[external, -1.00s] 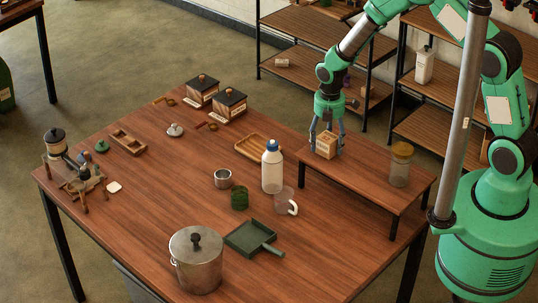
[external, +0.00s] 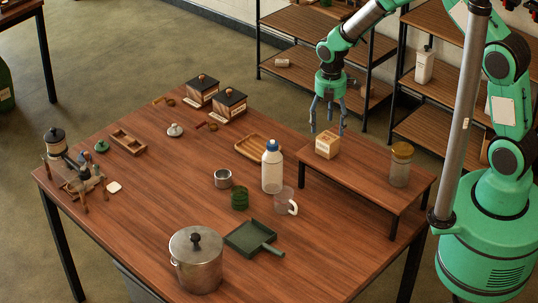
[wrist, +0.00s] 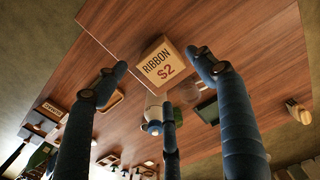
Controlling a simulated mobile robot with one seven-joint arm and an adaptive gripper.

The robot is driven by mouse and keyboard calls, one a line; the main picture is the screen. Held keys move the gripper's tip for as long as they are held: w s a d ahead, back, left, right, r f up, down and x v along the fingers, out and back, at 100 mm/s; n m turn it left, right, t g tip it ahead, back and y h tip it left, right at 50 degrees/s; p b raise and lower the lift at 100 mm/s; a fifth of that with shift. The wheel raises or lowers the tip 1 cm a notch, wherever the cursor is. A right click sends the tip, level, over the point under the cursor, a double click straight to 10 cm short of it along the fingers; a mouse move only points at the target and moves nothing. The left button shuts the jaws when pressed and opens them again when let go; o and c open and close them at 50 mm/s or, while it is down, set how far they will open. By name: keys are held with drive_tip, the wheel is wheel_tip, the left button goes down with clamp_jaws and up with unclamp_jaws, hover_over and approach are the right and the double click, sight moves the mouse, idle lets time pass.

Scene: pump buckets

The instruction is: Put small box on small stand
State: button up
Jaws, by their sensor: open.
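The small box (external: 327,145) is a pale wooden cube with a label, resting upright on the small stand (external: 365,175). The stand is a low wooden platform with dark legs at the right of the table. In the wrist view the box (wrist: 162,62) shows the words "RIBBON S2" on its face, near the edge of the stand top (wrist: 240,40). My gripper (external: 328,126) is open and empty above the box, its fingers apart from it. The wrist view shows the spread fingers around the view of the box, with none touching it.
A lidded glass jar (external: 400,165) stands on the same stand to the right. A white bottle (external: 272,168), a clear mug (external: 286,201) and a wooden tray (external: 258,147) are on the table left of the stand. A steel pot (external: 196,262) stands at the front.

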sight(329, 136)
drive_tip(key=shift+r, duration=2.35)
drive_tip(key=w+d+r+m+t+y, duration=0.1)
drive_tip(key=d+r+m+t, duration=0.2)
drive_tip(key=d+r+m, duration=1.6)
drive_tip(key=s+d+r+m+t, duration=0.1)
drive_tip(key=s+d+r, duration=0.3)
drive_tip(key=d, duration=0.5)
drive_tip(key=s+d+r+m, duration=0.4)
drive_tip(key=s+d+r, duration=0.1)
drive_tip(key=s+d, duration=0.3)
drive_tip(key=s+d+r+m+t+h, duration=0.1)
drive_tip(key=s+d+r+m, duration=0.2)
drive_tip(key=s+d, duration=0.3)
drive_tip(key=d+r, duration=0.1)
drive_tip(key=d, duration=0.3)
drive_tip(key=shift+d+r+t, duration=0.3)
drive_tip(key=shift+d, duration=0.1)
